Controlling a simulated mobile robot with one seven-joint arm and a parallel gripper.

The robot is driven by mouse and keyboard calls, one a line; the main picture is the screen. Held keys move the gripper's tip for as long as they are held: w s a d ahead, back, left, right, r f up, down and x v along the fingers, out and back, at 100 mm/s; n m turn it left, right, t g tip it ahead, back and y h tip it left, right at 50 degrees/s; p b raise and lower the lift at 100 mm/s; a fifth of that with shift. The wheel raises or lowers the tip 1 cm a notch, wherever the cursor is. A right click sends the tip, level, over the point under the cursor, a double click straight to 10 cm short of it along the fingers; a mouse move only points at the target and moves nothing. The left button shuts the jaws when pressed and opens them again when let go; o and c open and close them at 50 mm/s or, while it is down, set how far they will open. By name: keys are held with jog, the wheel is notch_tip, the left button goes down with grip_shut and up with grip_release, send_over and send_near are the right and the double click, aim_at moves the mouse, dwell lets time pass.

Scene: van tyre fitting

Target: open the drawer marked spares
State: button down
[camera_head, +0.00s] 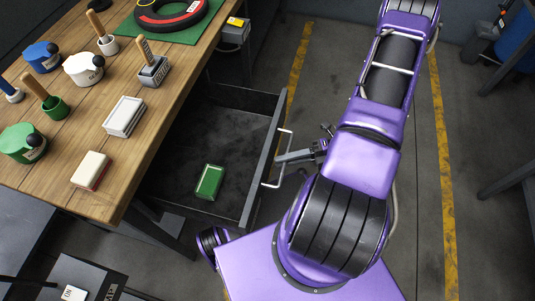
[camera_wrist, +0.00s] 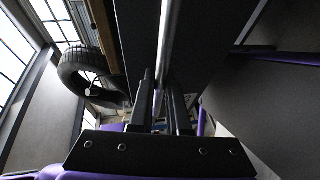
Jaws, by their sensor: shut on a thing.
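A dark grey drawer (camera_head: 265,140) stands pulled out from under the wooden workbench. A green block (camera_head: 209,181) lies inside it on the dark floor of the drawer. A pale bar handle (camera_head: 284,158) runs along the drawer's front. My gripper (camera_head: 280,159) is at the handle from the right and is shut on it. In the wrist view the handle bar (camera_wrist: 166,60) passes between the two fingers of my gripper (camera_wrist: 160,100). The front label of the drawer is not visible, so I cannot read its marking.
The workbench top (camera_head: 60,110) holds several pots, lidded tubs, brushes and boxes. A black and red ring (camera_head: 170,12) lies on a green mat at the back. A switch box (camera_head: 75,285) is at the lower left. Grey floor with yellow lines (camera_head: 440,150) lies to the right.

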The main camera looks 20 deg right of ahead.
jog(key=shift+s+d, duration=0.5)
jog(key=shift+d, duration=0.2)
jog(key=c, duration=0.9)
grip_release()
jog(key=shift+d, duration=0.1)
jog(key=v, duration=1.7)
jog(key=shift+d+r+b, duration=0.1)
jog(key=shift+b, duration=0.25)
